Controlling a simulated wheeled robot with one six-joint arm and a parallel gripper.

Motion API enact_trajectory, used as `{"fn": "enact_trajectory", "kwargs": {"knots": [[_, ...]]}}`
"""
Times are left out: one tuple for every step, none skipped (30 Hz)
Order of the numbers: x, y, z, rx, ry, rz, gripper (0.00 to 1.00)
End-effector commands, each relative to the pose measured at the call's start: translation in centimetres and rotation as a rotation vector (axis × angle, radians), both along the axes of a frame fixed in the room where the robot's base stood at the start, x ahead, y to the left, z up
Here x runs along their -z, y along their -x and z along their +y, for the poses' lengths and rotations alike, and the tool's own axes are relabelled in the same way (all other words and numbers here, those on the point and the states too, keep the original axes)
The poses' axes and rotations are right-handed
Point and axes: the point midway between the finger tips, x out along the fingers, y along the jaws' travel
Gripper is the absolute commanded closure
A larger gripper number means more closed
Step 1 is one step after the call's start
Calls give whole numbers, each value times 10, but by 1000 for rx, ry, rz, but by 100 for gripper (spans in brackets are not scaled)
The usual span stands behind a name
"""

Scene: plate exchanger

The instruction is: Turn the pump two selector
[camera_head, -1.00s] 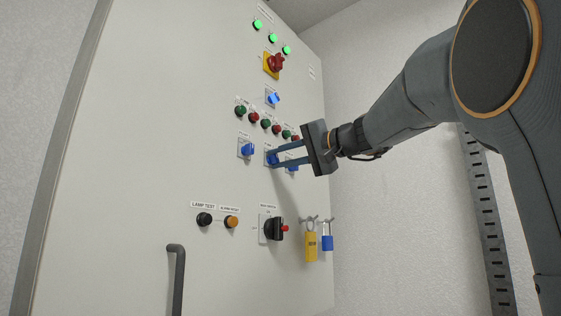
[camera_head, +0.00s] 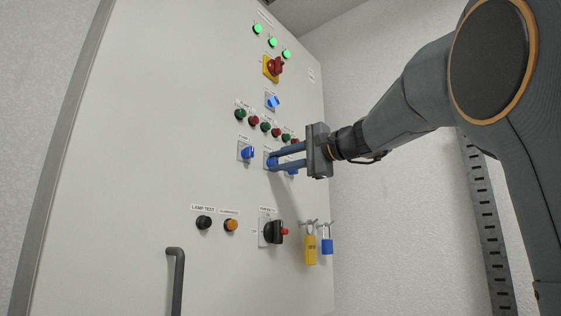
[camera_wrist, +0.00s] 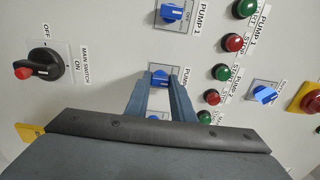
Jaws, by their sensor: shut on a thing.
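The pump two selector is a blue knob on a white label plate, the middle one of a row of three on the cabinet door. It shows in the wrist view (camera_wrist: 160,77) between my fingertips, its sides mostly covered by them. In the head view my gripper (camera_head: 272,162) reaches in from the right, its two blue-grey fingers shut on this knob. My gripper also shows in the wrist view (camera_wrist: 159,84). The knob's exact pointing angle is hard to read. The pump 1 selector (camera_head: 248,152) is just left of it, apart from my fingers; it shows in the wrist view (camera_wrist: 172,12).
A third blue selector (camera_head: 291,172) is partly hidden by my fingers. Green and red buttons (camera_head: 253,120) sit just above, with another blue selector (camera_head: 272,101) higher. Below are the black main switch (camera_head: 272,232) and hanging padlocks (camera_head: 311,248). A door handle (camera_head: 176,275) is lower left.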

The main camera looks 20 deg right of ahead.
Motion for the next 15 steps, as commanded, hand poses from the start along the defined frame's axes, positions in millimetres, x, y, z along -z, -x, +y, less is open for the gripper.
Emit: {"fn": "enact_trajectory", "kwargs": {"knots": [[1, 0, 0, 0, -1, 2, 100], [1, 0, 0, 0, -1, 2, 100], [1, 0, 0, 0, -1, 2, 100], [1, 0, 0, 0, -1, 2, 100], [1, 0, 0, 0, 0, 1, 100], [1, 0, 0, 0, 0, 1, 100], [1, 0, 0, 0, 0, 1, 100], [1, 0, 0, 0, 0, 1, 100], [1, 0, 0, 0, 0, 1, 100], [1, 0, 0, 0, 0, 1, 75], [1, 0, 0, 0, 0, 1, 70], [1, 0, 0, 0, 0, 1, 63], [1, 0, 0, 0, 0, 1, 59], [1, 0, 0, 0, 1, 1, 59], [1, 0, 0, 0, 1, 1, 59]]}}
